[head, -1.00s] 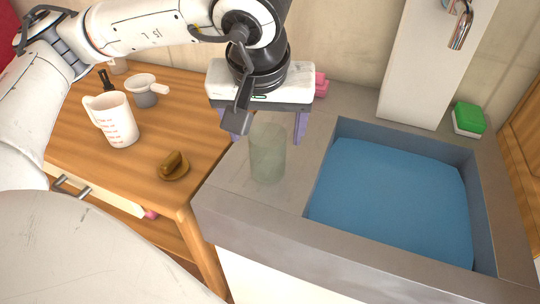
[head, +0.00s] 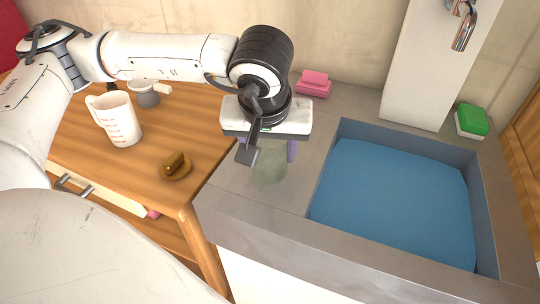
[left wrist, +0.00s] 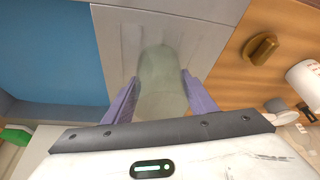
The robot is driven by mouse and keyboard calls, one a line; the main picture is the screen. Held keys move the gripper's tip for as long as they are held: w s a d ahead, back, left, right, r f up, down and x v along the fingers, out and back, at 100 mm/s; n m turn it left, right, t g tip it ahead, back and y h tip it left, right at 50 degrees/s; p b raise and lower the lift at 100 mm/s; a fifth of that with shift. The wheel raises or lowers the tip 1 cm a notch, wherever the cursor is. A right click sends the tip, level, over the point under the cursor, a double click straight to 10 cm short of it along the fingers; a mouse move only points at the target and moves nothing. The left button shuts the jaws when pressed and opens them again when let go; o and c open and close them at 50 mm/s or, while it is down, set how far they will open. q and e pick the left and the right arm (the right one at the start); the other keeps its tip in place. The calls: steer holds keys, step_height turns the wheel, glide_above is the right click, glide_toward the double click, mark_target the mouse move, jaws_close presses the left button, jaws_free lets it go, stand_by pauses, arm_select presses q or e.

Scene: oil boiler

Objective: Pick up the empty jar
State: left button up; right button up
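The empty jar (head: 269,170) is a clear greenish glass cylinder standing upright on the grey counter, left of the sink. In the head view its upper part is hidden behind my left gripper (head: 272,152), which points down over it. In the left wrist view the jar (left wrist: 162,85) lies between the two purple fingers of the left gripper (left wrist: 160,98), one finger on each side. The fingers are spread apart, and I see no clear grip on the glass. My right gripper is not in view.
The sink (head: 395,195) with blue water lies right of the jar. A pink sponge (head: 313,84) and a green sponge (head: 471,120) sit on the counter. A measuring jug (head: 117,120) and a brown object (head: 175,166) stand on the wooden table.

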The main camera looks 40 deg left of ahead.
arm_select(q)
steer(key=c, duration=0.6)
steer(key=shift+r, duration=5.05)
